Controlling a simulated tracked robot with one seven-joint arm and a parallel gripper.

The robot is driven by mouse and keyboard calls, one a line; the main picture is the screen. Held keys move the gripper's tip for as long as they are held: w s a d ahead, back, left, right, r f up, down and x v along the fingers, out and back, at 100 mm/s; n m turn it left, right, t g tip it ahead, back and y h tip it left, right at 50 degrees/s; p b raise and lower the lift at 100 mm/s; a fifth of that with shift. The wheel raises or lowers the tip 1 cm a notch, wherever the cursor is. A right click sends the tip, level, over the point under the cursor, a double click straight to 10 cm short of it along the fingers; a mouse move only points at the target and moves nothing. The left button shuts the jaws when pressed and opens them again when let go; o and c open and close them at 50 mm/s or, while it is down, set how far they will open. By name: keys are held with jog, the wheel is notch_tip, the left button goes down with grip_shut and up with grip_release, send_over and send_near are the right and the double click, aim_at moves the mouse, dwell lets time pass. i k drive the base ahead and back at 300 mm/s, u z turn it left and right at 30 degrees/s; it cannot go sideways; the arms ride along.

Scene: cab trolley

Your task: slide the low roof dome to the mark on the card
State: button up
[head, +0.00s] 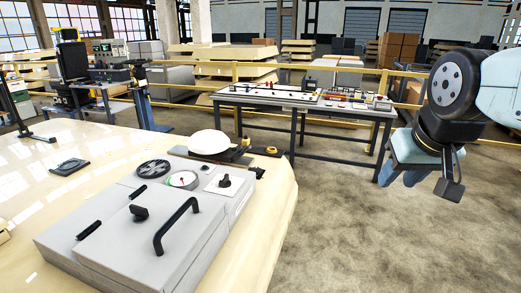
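My gripper (428,181) hangs at the right side, over the floor and well away from the dome. It appears to hold nothing, and its finger opening does not show clearly.
The grey box (120,240) with a black arched handle (176,225), knobs and a round dial (183,180) fills the near table. A flat dark piece (69,166) lies at left. A second table (290,99) with small parts stands behind, before yellow railings. Floor at right is clear.

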aim_at(209, 144)
jog(key=u, duration=0.2)
jog(key=i, duration=0.9)
jog(key=z, duration=0.1)
